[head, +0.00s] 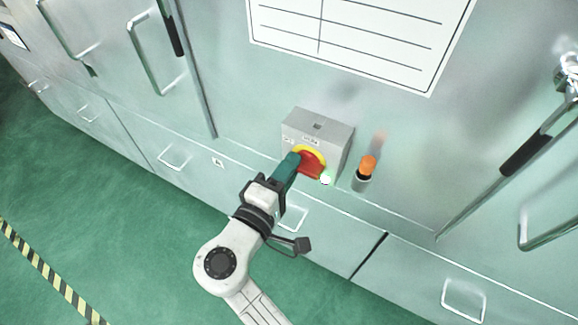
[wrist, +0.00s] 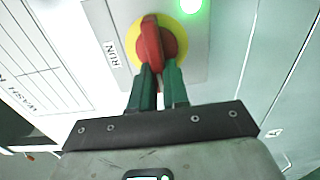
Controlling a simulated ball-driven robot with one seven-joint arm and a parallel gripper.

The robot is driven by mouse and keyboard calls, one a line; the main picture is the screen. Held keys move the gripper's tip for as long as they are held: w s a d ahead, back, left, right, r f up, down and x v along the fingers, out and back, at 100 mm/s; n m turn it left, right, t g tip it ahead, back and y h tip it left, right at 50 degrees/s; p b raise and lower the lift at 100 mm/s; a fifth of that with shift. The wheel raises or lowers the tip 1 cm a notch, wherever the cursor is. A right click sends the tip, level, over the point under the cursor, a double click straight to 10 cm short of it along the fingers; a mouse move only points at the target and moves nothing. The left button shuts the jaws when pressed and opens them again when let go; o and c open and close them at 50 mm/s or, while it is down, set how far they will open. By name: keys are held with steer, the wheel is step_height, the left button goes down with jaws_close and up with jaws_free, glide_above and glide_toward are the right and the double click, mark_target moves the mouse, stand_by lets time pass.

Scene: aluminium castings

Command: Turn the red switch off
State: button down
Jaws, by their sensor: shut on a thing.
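The red switch (head: 311,164) is a rotary knob on a yellow disc, on the front of a grey box (head: 334,138) fixed to the cabinet. It also shows in the wrist view (wrist: 151,43), its handle lying along the line of my gripper's fingers. A "RUN" label (wrist: 112,52) is left of the disc there. A green lamp (head: 326,180) glows beside the knob. My gripper (head: 296,158) has green fingers, shut on the near end of the red handle, one finger on each side in the wrist view (wrist: 158,72). The fingers hide part of the knob in the head view.
An orange-topped cylinder (head: 367,165) stands close right of the box. A long vertical door handle (head: 524,152) is farther right. A white chart (head: 355,35) is on the panel above. Drawers with wire handles (head: 293,217) lie below. The green floor is open at lower left.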

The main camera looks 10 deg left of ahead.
steer(key=c, duration=1.1)
jaws_free()
steer(key=shift+w, duration=0.15)
steer(key=b+v, duration=0.1)
steer(key=v, duration=0.9)
steer(key=shift+s+a+b, duration=0.15)
steer(key=shift+s+b, duration=0.15)
steer(key=shift+s, duration=0.1)
